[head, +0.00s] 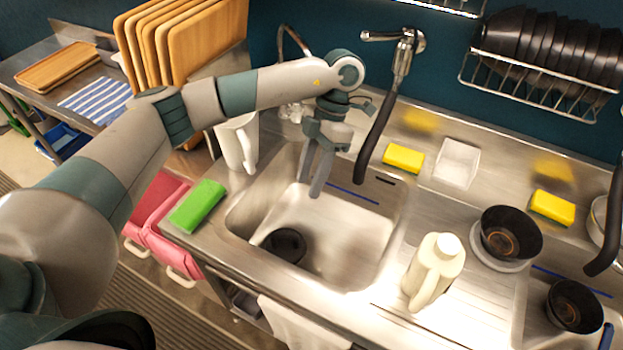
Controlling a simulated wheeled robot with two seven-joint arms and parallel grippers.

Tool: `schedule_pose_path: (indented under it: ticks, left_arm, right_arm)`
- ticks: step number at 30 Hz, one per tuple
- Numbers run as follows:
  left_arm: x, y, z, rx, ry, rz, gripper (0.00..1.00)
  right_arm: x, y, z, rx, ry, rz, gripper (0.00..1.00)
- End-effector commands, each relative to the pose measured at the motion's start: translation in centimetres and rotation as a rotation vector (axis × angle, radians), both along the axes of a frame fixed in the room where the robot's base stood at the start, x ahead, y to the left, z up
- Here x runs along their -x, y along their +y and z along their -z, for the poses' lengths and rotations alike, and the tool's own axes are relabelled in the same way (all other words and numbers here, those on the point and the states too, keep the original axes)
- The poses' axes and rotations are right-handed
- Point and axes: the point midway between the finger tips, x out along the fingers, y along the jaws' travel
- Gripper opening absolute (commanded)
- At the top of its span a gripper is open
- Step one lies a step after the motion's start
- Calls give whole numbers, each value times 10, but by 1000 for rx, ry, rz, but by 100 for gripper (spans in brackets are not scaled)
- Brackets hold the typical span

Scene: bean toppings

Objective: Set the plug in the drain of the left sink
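The left sink (345,225) is a steel basin in the middle of the head view. A dark round piece (284,245) lies on its floor near the front left; I cannot tell whether it is the open drain, the plug, or the plug in the drain. My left gripper (310,188) hangs over the back part of this sink with its fingers pointing down. Its fingers are apart, with nothing visible between them. It is behind and above the dark round piece, not touching it. My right gripper is out of view.
A black faucet spout (377,135) hangs just right of my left gripper. A white pitcher (238,142) and green sponge (198,206) stand left of the sink. A beige jug (434,272), black bowl (511,236) and yellow sponge (404,159) are to its right.

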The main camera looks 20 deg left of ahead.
Motion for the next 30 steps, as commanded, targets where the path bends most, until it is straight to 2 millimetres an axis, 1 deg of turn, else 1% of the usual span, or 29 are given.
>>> schedule_pose_path:
  ticks: [3, 6, 10, 15, 30]
  left_arm:
    - [0, -1, 1, -3, -1, 123, 38]
    - [0, -2, 1, -1, -2, 204, 38]
    - [0, -2, 1, -1, 0, 268, 38]
    - [0, -2, 0, -1, 1, 298, 38]
    - [0, -2, 1, 0, 2, 297, 38]
  right_arm:
    - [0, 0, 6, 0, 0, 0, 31]
    - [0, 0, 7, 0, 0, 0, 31]
    - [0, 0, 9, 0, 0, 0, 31]
    - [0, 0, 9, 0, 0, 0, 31]
    - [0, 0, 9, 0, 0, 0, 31]
